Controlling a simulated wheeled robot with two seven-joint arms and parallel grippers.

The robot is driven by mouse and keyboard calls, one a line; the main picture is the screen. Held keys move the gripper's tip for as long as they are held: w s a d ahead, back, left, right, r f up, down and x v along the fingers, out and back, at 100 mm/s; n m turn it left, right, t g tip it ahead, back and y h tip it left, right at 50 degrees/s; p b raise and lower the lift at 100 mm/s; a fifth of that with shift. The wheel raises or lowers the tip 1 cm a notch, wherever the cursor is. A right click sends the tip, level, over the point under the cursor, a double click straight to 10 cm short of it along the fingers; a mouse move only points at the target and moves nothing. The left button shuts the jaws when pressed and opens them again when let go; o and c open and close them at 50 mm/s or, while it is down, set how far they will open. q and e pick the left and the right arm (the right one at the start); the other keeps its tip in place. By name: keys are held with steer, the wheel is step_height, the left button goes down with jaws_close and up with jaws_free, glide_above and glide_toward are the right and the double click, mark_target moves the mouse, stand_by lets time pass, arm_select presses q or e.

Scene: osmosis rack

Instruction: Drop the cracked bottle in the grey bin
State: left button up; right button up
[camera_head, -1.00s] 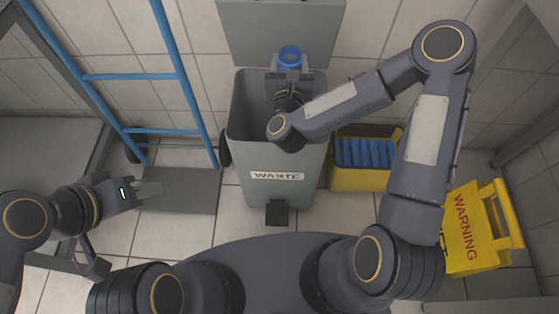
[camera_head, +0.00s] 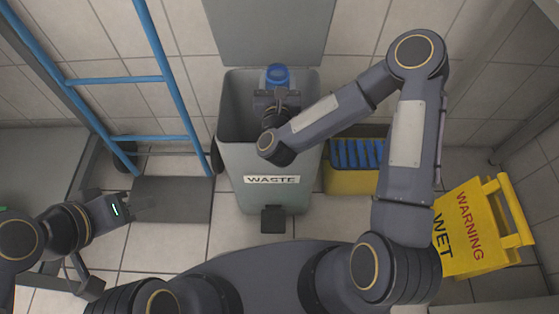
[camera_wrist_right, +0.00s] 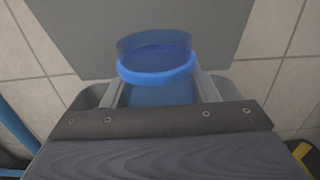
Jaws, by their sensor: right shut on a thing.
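The grey bin (camera_head: 270,195) marked WASTE stands in the middle of the head view with its lid (camera_head: 268,30) raised at the back. My right gripper (camera_head: 277,88) is over the bin's opening, shut on a blue bottle (camera_head: 277,75). The bottle's blue rim also shows between the fingers in the right wrist view (camera_wrist_right: 157,62). Its lower part is hidden by the gripper, and I cannot make out a crack. My left gripper (camera_head: 150,203) is at the left, away from the bin, and looks empty; its finger gap is not clear.
A blue-railed hand truck (camera_head: 170,90) stands left of the bin. A yellow bucket (camera_head: 350,180) with blue inside is close on the bin's right. A yellow wet-floor sign (camera_head: 470,225) is at the far right. A grey bench (camera_head: 40,160) is at the left.

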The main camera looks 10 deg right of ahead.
steer(key=o, duration=1.3)
steer(key=shift+s, duration=0.1)
steer(key=s+a, duration=0.1)
steer(key=s, duration=0.6)
steer(key=shift+s+a, duration=0.25)
steer(key=shift+a, duration=0.05)
